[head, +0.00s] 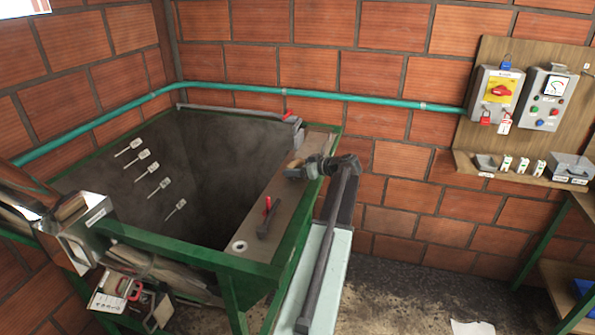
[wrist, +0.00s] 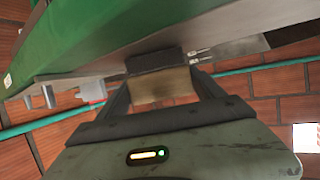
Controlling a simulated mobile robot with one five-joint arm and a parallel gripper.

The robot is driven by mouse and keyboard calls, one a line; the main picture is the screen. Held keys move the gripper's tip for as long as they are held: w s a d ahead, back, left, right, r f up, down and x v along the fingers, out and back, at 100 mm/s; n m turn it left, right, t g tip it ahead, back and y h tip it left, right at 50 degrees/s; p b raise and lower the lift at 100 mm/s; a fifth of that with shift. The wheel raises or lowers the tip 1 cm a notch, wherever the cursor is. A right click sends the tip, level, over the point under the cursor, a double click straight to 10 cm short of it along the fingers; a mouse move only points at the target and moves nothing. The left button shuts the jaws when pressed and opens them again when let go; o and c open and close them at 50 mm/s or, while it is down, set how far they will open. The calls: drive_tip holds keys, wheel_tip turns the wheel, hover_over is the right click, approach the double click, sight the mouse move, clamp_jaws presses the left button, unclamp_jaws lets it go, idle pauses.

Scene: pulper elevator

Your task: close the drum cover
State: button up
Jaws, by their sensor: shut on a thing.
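My gripper (head: 298,168) is at the right rim of the green-framed hopper (head: 198,255), at the end of my dark arm reaching up from below. In the wrist view the jaws (wrist: 160,88) are shut on a small tan block (wrist: 163,85) with a dark upper part, close under a green beam (wrist: 110,35). I cannot tell what the block belongs to. I cannot identify the drum cover with certainty; a shiny metal housing (head: 80,225) stands at the hopper's left front corner, partly cut by the picture edge.
A brown board (head: 275,210) along the hopper's right side bears a red-handled lever (head: 267,212). Several white tags (head: 150,168) hang inside the hopper. A teal pipe (head: 380,99) runs along the brick wall. A control panel (head: 500,95) is at right. Floor (head: 410,285) shows at lower right.

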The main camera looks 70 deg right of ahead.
drive_tip(key=shift+f, duration=0.15)
drive_tip(key=o, duration=1.2)
